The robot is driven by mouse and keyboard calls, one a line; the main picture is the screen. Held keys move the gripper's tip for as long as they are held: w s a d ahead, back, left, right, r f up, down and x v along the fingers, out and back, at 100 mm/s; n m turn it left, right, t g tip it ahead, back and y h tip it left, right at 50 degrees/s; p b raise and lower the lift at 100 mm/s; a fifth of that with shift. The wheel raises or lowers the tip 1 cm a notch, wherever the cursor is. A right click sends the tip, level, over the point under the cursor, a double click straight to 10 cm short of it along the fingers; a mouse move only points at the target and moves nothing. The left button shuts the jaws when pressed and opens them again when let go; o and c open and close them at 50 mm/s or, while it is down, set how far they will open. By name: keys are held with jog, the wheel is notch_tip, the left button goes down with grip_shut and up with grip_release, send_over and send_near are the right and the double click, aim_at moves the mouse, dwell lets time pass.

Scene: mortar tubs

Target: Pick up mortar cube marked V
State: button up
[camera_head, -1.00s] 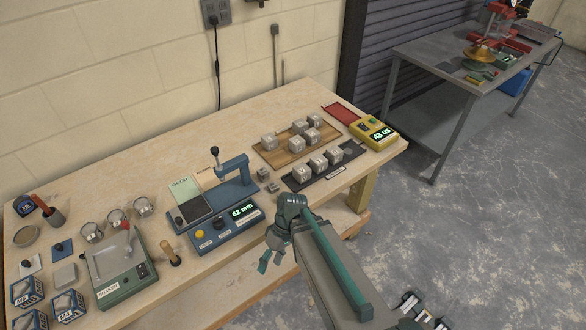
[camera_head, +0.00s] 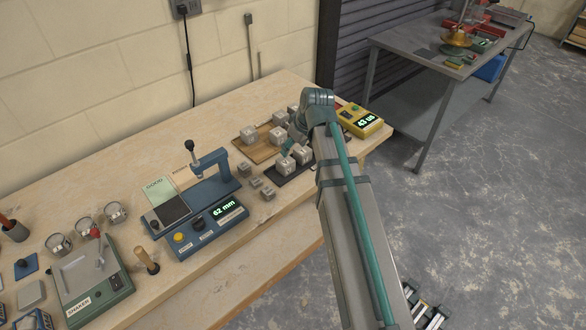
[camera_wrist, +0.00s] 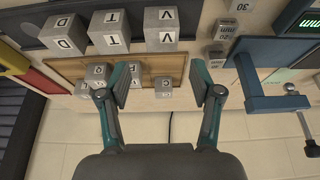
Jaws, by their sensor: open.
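A grey cube marked V (camera_wrist: 161,30) stands in the row with cubes marked T (camera_wrist: 109,32) and D (camera_wrist: 63,35) in the wrist view. In the head view this row stands on the dark tray (camera_head: 283,180), and the V cube (camera_head: 285,166) is at its left end. In the head view my wrist hides the tray's right part.
A cube marked C (camera_wrist: 163,88) stands on the board. A yellow meter (camera_head: 361,122) stands to the right. The bench front beside the tray is clear.

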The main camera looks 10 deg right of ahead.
aim_at(286, 160)
jog(key=shift+p+x, duration=1.85)
jog(key=shift+x, duration=3.4)
jog(key=shift+s+a, duration=0.1)
jog(key=shift+c, duration=0.2)
grip_shut()
jog(key=shift+r, duration=0.1)
